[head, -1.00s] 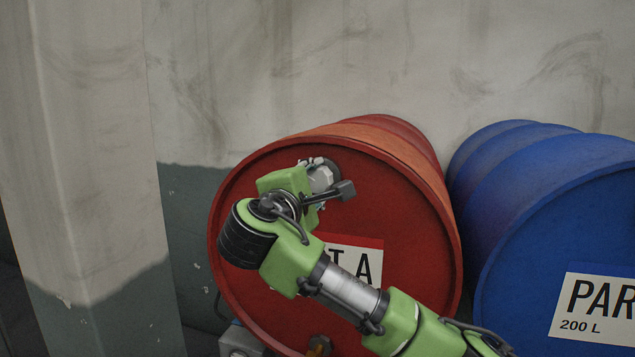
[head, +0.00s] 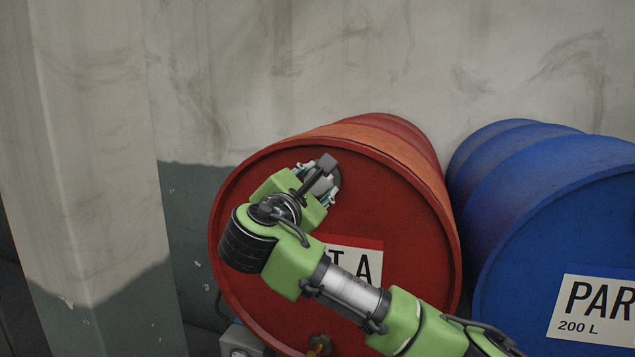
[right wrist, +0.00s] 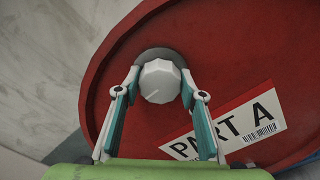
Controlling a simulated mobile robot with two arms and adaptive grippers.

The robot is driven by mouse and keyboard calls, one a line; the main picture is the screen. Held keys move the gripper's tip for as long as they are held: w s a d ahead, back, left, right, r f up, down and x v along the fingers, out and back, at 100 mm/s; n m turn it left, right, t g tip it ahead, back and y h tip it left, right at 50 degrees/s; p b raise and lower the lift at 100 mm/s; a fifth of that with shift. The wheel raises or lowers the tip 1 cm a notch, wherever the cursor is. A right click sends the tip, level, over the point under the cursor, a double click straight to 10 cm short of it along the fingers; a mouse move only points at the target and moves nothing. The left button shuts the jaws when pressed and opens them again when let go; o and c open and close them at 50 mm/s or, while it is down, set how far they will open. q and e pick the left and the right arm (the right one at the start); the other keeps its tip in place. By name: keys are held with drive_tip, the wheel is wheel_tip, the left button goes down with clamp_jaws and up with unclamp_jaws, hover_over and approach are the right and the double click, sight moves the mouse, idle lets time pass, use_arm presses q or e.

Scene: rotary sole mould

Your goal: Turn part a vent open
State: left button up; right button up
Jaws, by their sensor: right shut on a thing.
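The red part A drum (head: 415,225) lies on its side with its round face toward me. In the right wrist view the drum face (right wrist: 240,50) fills much of the picture. A white faceted vent knob (right wrist: 160,82) sits on a grey round base near the rim. My right gripper (right wrist: 160,88) has one finger on each side of the knob and is shut on it. In the head view my right gripper (head: 322,186) is at the upper part of the drum face, and my wrist hides most of the knob. My left gripper is not in view.
A blue drum (head: 560,220) lies close to the right of the red one. A concrete pillar (head: 95,150) stands at the left and a wall (head: 330,60) is behind. A brass-coloured tap (head: 318,345) and a grey box (head: 240,342) show low at the drum's front.

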drive_tip(key=shift+f, duration=0.15)
drive_tip(key=o, duration=1.1)
drive_tip(key=v, duration=1.2)
